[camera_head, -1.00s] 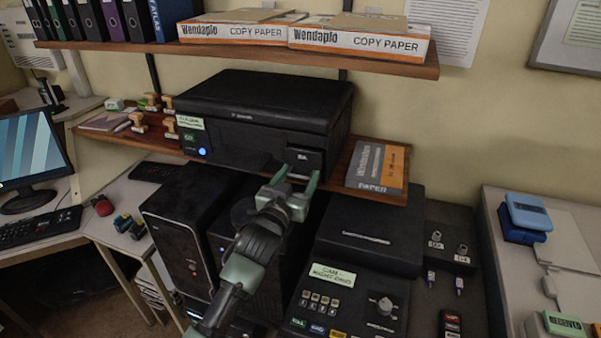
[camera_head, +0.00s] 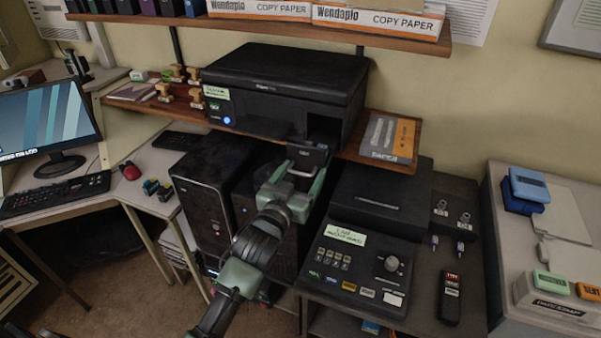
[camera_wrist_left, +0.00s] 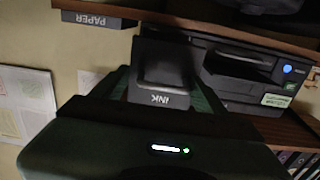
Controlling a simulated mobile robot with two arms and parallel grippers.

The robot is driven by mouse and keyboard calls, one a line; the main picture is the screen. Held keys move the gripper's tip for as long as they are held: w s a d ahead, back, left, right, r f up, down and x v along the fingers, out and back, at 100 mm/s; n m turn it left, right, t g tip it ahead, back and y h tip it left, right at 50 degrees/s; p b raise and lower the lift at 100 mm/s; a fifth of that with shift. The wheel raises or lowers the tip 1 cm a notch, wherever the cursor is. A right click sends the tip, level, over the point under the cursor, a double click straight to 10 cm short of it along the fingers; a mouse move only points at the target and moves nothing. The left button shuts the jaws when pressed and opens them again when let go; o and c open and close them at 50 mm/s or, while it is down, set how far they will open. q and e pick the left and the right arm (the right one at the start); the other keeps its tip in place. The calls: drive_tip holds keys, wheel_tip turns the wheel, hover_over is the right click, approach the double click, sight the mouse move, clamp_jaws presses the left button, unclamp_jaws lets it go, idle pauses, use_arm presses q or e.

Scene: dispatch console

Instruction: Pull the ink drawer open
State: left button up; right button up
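The ink drawer (camera_head: 308,156) is a small dark box at the right of the black printer (camera_head: 285,85). It stands out from the printer front, with a dark opening above and behind it. In the left wrist view the drawer (camera_wrist_left: 162,98) shows its INK label, upside down. My left gripper (camera_head: 304,172) has one green finger along each side of the drawer and seems closed on it. In the wrist view the fingers (camera_wrist_left: 163,90) flank the drawer closely. The inside of the drawer is mostly hidden. My right gripper is not in view.
The printer stands on a wooden shelf with a paper pack (camera_head: 390,138) at its right and stamps (camera_head: 178,85) at its left. Below are a black computer tower (camera_head: 205,195) and a card machine (camera_head: 355,265). Copy paper boxes (camera_head: 375,18) lie on the upper shelf.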

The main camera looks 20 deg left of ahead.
use_arm(q)
drive_tip(key=s+b, duration=0.2)
drive_tip(key=s, duration=0.5)
drive_tip(key=shift+s+a, duration=0.15)
drive_tip(key=shift+s, duration=0.25)
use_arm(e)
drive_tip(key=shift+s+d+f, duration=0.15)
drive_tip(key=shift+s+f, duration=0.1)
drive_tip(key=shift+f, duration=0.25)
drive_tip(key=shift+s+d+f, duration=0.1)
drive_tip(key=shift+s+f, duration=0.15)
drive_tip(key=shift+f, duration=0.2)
